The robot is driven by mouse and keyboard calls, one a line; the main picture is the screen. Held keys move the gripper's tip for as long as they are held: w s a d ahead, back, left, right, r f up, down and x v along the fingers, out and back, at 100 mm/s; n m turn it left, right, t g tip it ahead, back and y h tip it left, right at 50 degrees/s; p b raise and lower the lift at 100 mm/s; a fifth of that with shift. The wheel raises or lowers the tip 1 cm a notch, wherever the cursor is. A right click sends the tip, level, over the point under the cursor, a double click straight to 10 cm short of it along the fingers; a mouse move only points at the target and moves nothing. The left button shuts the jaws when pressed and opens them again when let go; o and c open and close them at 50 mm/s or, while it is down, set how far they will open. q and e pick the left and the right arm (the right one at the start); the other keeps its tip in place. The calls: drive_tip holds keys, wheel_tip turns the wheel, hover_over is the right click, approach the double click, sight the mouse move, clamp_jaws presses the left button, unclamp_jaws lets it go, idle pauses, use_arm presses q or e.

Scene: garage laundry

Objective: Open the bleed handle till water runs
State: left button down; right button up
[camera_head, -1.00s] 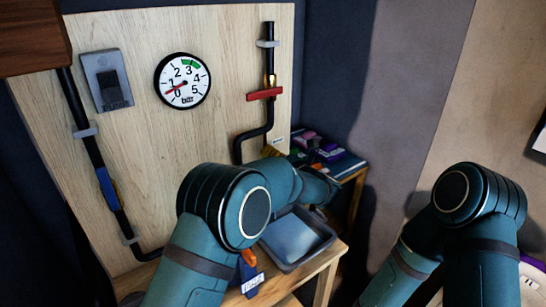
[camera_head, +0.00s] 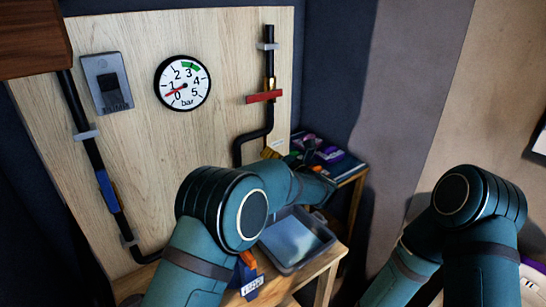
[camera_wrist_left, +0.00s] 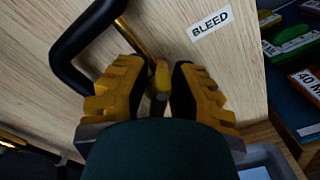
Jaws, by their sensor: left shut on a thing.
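The bleed fitting is a brass piece (camera_wrist_left: 160,78) on the wooden board, beside the BLEED label (camera_wrist_left: 210,24) in the left wrist view. My left gripper (camera_wrist_left: 158,92) has its yellow fingers on both sides of this piece and is shut on it. In the head view the left gripper (camera_head: 271,153) is small and partly hidden by my forearm, at the board's lower right. The gauge (camera_head: 182,82) has its red needle between 0 and 1. A grey tray (camera_head: 325,246) stands below. I cannot make out any running water. My right gripper is out of view.
A red handle (camera_head: 264,97) lies across the right black pipe (camera_head: 238,150). A blue handle (camera_head: 107,190) is on the left pipe. A switch (camera_head: 109,83) is beside the gauge. A side table (camera_head: 350,172) with several boxes stands right of the board.

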use_arm(q)
drive_tip(key=shift+r, duration=0.1)
drive_tip(key=shift+a+n+p, duration=0.1)
drive_tip(key=shift+n+p, duration=0.2)
drive_tip(key=shift+n, duration=0.4)
drive_tip(key=shift+s+a+r+n, duration=0.1)
drive_tip(key=shift+a+n, duration=0.05)
drive_tip(key=shift+n, duration=1.85)
drive_tip(key=c, duration=1)
unclamp_jaws()
drive_tip(key=v, duration=1.2)
